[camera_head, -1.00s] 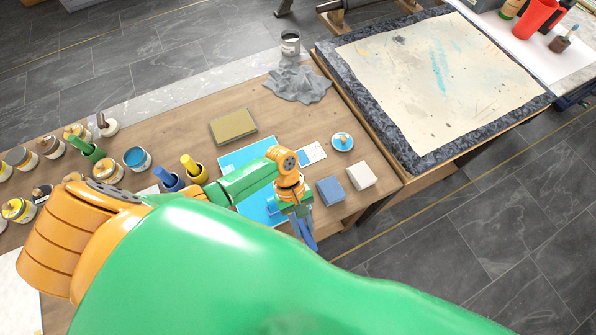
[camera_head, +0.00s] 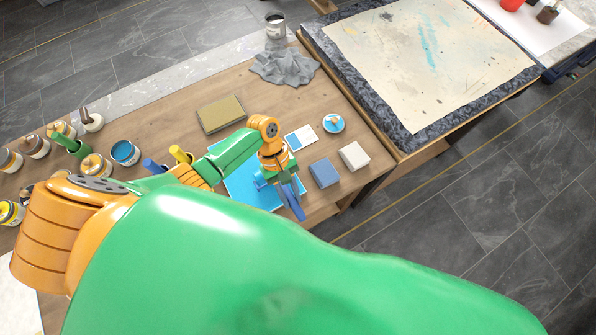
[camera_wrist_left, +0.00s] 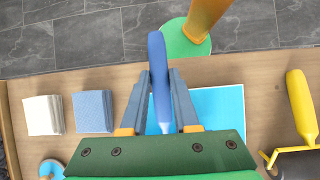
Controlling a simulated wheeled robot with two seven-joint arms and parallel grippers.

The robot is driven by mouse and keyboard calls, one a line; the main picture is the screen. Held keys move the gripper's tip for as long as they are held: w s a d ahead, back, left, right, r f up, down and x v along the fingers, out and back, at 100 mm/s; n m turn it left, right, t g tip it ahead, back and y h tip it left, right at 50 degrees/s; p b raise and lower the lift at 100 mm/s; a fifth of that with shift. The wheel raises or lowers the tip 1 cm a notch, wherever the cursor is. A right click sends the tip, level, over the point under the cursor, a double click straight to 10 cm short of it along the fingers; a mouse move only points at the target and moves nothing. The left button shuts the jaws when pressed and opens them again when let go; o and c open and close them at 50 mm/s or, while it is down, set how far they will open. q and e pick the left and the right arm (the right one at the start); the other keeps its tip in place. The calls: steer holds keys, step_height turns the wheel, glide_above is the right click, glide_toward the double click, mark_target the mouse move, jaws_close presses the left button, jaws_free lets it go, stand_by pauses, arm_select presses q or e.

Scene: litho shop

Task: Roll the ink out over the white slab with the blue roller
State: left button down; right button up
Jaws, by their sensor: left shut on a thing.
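The slab (camera_head: 240,190) lies flat on the wooden table and looks bright blue over the surface that shows, with a thin pale rim in the left wrist view (camera_wrist_left: 225,105). My left gripper (camera_head: 287,200) is over its right part in the head view. In the left wrist view its fingers (camera_wrist_left: 160,88) are shut on the blue handle of the blue roller (camera_wrist_left: 158,62). The roller's drum is hidden there behind the gripper; a blue part shows beside the gripper in the head view. Whether it touches the slab I cannot tell. My right gripper is not in view.
A blue block (camera_head: 324,172) and a white block (camera_head: 354,156) sit right of the slab. Several ink jars (camera_head: 125,152) and a yellow-handled tool (camera_wrist_left: 300,105) stand close by.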

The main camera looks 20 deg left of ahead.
arm_select(q)
steer(key=w+a+b, duration=0.1)
steer(key=w+a, duration=0.2)
steer(key=shift+w+a+b, duration=0.1)
steer(key=shift+a+b, duration=0.2)
steer(key=shift+a, duration=0.05)
steer(key=w+a+b, duration=0.2)
steer(key=shift+w+a+f, duration=0.15)
steer(key=shift+a+f, duration=0.05)
steer(key=shift+a, duration=0.1)
steer(key=shift+w+a+b, duration=0.15)
steer(key=shift+a+b, duration=0.1)
steer(key=shift+b, duration=0.15)
steer(key=w+a+b, duration=0.2)
steer(key=a+b, duration=0.1)
steer(key=shift+w+b, duration=0.35)
steer(key=w+a+b, duration=0.1)
steer(key=b, duration=0.1)
steer(key=w+a+b, duration=0.1)
steer(key=b, duration=0.2)
steer(key=shift+a+f, duration=0.2)
steer(key=shift+f, duration=0.05)
steer(key=shift+w+a+r, duration=0.1)
steer(key=shift+a+r, duration=0.05)
steer(key=shift+r, duration=0.3)
step_height(320, 180, up, 3)
steer(key=p, duration=0.3)
